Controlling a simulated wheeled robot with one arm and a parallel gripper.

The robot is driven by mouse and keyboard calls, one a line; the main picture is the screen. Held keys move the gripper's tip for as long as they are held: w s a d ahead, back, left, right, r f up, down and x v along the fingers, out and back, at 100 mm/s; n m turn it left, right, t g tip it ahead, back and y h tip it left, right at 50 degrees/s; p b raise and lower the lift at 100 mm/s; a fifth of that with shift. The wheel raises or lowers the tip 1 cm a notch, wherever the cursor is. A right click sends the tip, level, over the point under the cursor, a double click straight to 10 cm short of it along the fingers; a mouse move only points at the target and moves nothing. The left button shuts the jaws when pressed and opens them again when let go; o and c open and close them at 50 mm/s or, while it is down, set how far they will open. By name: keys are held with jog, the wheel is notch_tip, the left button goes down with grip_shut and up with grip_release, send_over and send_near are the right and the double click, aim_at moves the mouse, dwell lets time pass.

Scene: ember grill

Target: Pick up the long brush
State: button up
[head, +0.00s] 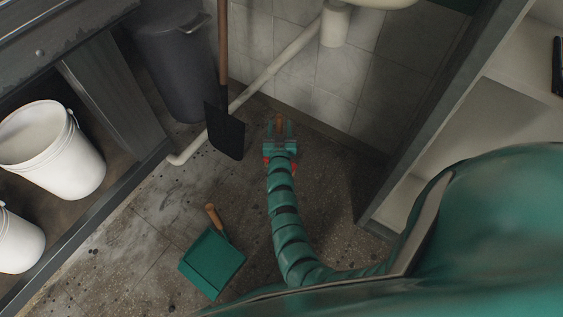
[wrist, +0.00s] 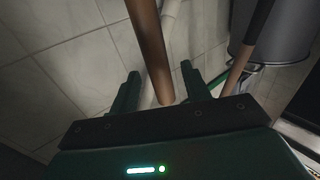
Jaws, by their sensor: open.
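A brown wooden handle (wrist: 148,45), which looks like the long brush's, runs down from the top of the wrist view. Its rounded lower end shows between the two fingers of my gripper (wrist: 158,84). The fingers are apart, one on each side of the handle, and I cannot tell whether either touches it. In the head view my gripper (head: 279,128) is low near the tiled wall, with a small brown piece between its fingers. The bristle end is not visible in either view.
A long-handled shovel (head: 226,132) stands left of my gripper, by a dark bin (head: 175,65). A pale pipe (head: 270,70) runs along the wall. A green dustpan (head: 212,262) lies on the floor. White buckets (head: 60,150) stand left; a cabinet edge is right.

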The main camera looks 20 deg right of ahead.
jog(key=shift+x, duration=1)
grip_shut()
